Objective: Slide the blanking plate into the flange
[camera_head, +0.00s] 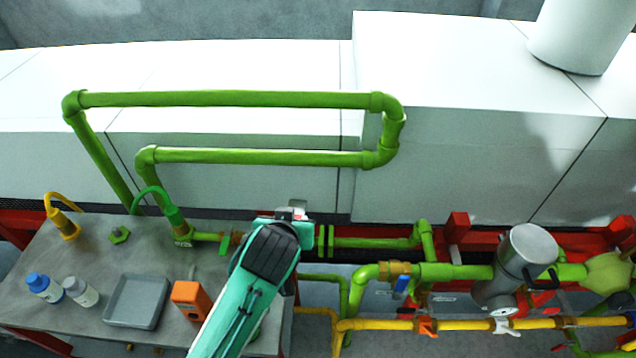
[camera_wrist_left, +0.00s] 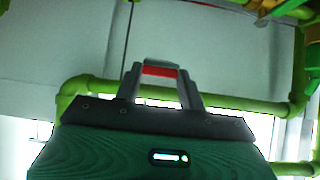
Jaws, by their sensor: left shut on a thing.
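My left gripper (camera_head: 292,212) is at the end of the teal arm, just above and left of the flange, in front of the white casing. In the left wrist view its fingers (camera_wrist_left: 163,76) are shut on a red strip, the visible part of the blanking plate (camera_wrist_left: 160,71). The rest of the plate is hidden, and in the head view I cannot make it out clearly. The flange (camera_head: 330,241) is a pair of upright green discs with a narrow gap, on the horizontal green pipe. The gripper appears apart from it. My right gripper is not in view.
A grey table (camera_head: 110,240) at left holds a grey tray (camera_head: 122,322), an orange device (camera_head: 190,300), two bottles (camera_head: 45,288) and a yellow padlock-like piece (camera_head: 64,225). Green pipes (camera_head: 230,99) loop behind. A yellow pipe (camera_head: 375,324) and a metal cylinder (camera_head: 505,275) stand at right.

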